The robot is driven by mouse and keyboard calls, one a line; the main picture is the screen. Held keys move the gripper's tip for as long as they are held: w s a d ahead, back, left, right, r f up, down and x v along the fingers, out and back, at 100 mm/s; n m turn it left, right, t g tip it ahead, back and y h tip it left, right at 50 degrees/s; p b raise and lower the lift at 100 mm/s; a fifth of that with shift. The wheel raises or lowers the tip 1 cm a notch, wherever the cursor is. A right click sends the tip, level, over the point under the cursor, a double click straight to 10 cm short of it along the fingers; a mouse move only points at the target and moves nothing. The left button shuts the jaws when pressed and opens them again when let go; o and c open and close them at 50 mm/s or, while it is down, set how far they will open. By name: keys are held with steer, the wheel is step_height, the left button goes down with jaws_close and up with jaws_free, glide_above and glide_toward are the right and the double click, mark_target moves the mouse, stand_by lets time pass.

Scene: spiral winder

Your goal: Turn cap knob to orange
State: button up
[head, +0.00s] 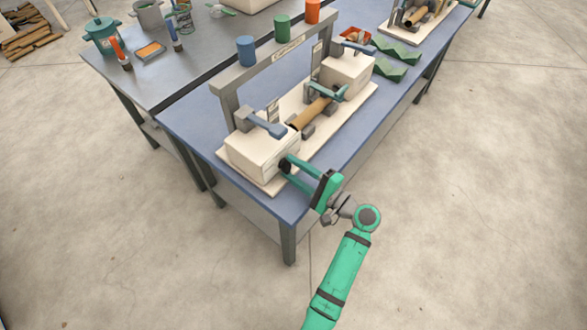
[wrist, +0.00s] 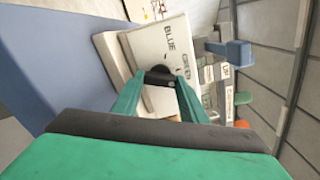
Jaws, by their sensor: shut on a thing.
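The winder (head: 300,120) stands on the blue-topped table, with a white box at each end. The black cap knob (head: 284,165) is on the near end face of the closer white box (head: 255,150). My gripper (head: 288,167) reaches it from the lower right, and its green fingers are shut on the knob. In the wrist view the dark knob (wrist: 158,74) sits between the fingertips, partly hidden by them. No orange label is readable on that face, and the knob's pointing direction cannot be told.
Blue, green and orange (head: 313,11) cylinders stand on the grey overhead bar (head: 275,58). A blue-grey lever (head: 262,123) sits on the near box. Green zigzag pieces (head: 390,72) lie behind at right. The floor right of the table is clear.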

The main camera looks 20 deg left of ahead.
steer(key=m, duration=0.7)
steer(key=shift+f, duration=0.1)
stand_by(0.6)
steer(key=o, duration=1)
steer(key=shift+o, duration=0.2)
steer(key=v, duration=1.1)
